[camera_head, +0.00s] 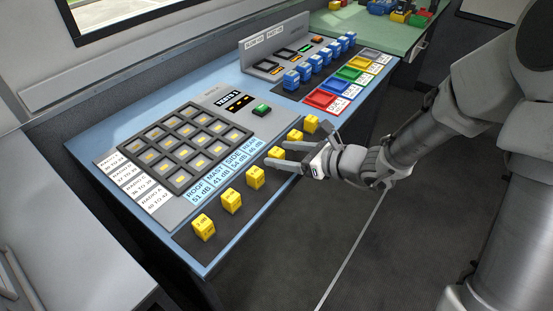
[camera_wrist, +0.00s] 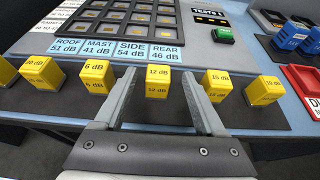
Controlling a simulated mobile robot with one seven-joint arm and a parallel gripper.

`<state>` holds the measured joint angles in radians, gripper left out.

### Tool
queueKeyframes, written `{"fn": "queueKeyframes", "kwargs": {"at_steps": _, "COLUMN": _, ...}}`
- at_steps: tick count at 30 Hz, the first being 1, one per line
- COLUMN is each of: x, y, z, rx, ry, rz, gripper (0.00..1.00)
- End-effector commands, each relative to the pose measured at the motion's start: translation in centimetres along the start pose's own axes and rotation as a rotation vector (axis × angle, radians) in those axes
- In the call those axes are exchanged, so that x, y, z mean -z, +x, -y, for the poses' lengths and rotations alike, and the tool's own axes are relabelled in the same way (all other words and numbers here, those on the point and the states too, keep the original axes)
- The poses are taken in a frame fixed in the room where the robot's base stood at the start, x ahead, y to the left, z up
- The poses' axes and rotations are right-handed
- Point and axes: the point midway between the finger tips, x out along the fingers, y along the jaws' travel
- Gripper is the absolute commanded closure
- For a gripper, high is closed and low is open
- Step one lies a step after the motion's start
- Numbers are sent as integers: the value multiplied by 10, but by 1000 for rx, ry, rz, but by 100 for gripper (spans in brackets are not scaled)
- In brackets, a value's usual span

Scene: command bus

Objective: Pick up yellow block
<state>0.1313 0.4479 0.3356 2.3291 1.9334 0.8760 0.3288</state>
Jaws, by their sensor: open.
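Several yellow blocks stand in a row on the dark strip along the front edge of the blue console. My gripper (camera_head: 289,155) reaches over this row from the right, open and empty. In the wrist view, the yellow block marked 12 dB (camera_wrist: 158,80) sits between and just beyond my two fingers (camera_wrist: 160,98). The 6 dB block (camera_wrist: 97,76) is left of the left finger. The 15 dB block (camera_wrist: 217,84) is just right of the right finger. More yellow blocks stand at the near end (camera_head: 203,227) and far end (camera_head: 311,124).
A grid panel of square slots (camera_head: 190,146) lies behind the row, with a label strip (camera_head: 222,174) between. Blue blocks (camera_head: 318,62) and coloured trays (camera_head: 320,98) are farther along the console. A green button (camera_head: 261,110) sits near the grid. The floor at right is clear.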

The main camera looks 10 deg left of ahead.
Motion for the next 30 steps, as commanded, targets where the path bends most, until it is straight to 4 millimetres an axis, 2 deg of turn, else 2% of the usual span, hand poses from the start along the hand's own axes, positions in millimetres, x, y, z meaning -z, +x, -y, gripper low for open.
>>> {"fn": "queueKeyframes", "kwargs": {"at_steps": 9, "x": 1, "y": 44, "z": -3, "rx": -4, "ry": -1, "rz": 1, "gripper": 28}}
{"fn": "queueKeyframes", "kwargs": {"at_steps": 17, "x": 0, "y": 48, "z": -2, "rx": -1, "ry": 0, "rz": 0, "gripper": 28}}
{"fn": "queueKeyframes", "kwargs": {"at_steps": 27, "x": 0, "y": 48, "z": -2, "rx": -1, "ry": -1, "rz": 0, "gripper": 89}}
{"fn": "queueKeyframes", "kwargs": {"at_steps": 29, "x": 0, "y": 48, "z": -2, "rx": -1, "ry": -1, "rz": 0, "gripper": 100}}
{"fn": "queueKeyframes", "kwargs": {"at_steps": 30, "x": 0, "y": 48, "z": -2, "rx": -1, "ry": -1, "rz": 0, "gripper": 100}}
